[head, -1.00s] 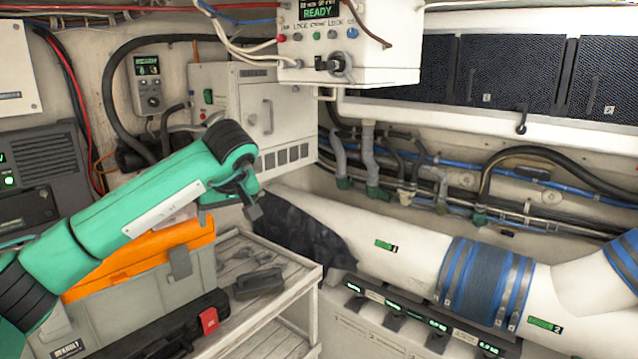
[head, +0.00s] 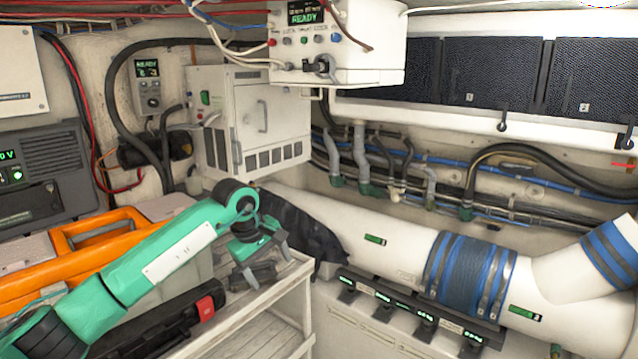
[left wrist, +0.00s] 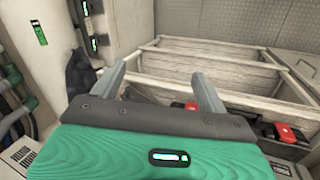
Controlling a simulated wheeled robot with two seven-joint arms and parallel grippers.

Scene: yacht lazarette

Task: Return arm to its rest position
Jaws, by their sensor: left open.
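My left arm is green and comes in from the left in the head view. Its gripper (head: 264,272) is open and points down over the right end of the slatted shelf cart (head: 285,295), with a dark object (head: 252,274) just behind it. In the left wrist view the two grey fingers of the left gripper (left wrist: 160,88) stand apart with nothing between them. The cart's pale frame (left wrist: 215,52) lies beyond them. My right gripper does not show.
An orange-topped toolbox (head: 98,232) stands under my left arm. A black case with a red latch (head: 205,308) lies on the cart. A white duct with a blue sleeve (head: 470,275) runs along the right. A white control box (head: 335,48) hangs above.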

